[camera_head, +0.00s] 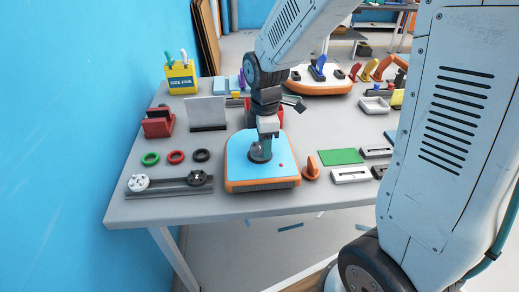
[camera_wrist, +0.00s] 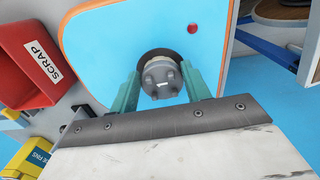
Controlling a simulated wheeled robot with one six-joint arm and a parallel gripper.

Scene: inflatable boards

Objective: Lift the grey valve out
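The grey valve (camera_wrist: 162,80) stands in the blue-topped inflatable board with an orange rim (camera_head: 236,168), at a dark round opening. In the wrist view its round, lugged end faces me. My gripper (camera_wrist: 162,84) is around it, one teal finger on each side. The depth of the valve in the opening is hidden.
A red scrap bin (camera_wrist: 32,62) stands near the board. Green, red and black rings (camera_head: 175,157) and a grey rail (camera_head: 168,186) lie to the left. An orange piece (camera_head: 311,169), a green mat (camera_head: 341,156) and a white tray (camera_head: 350,175) lie close on the right.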

